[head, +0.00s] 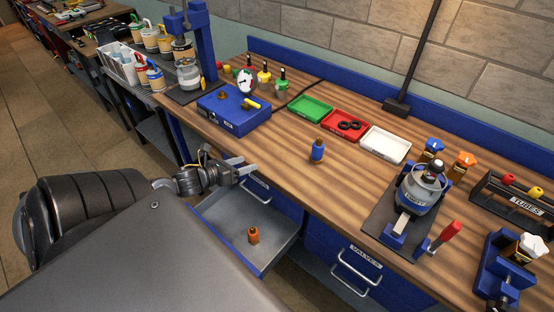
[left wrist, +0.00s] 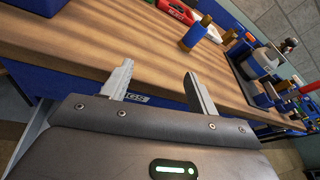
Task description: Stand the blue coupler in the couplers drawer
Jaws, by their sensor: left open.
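The blue coupler (head: 317,151) stands upright on the wooden bench, near its front edge, with a brown top. It also shows at the top of the left wrist view (left wrist: 193,36). An open grey drawer (head: 218,212) juts out below the bench front. An orange coupler (head: 253,236) stands inside it, and much of the drawer floor is bare. My left gripper (head: 246,166) is open and empty beside the bench edge, above the back of the drawer and left of the blue coupler. Its two fingers show apart in the left wrist view (left wrist: 158,72). My right gripper is not visible.
Green (head: 310,108), red (head: 345,124) and white (head: 385,144) trays lie behind the coupler. A blue box (head: 233,111) stands to the left. A clamp stand with a grey canister (head: 420,190) is to the right. A closed valves drawer (head: 360,265) sits right of the open one.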

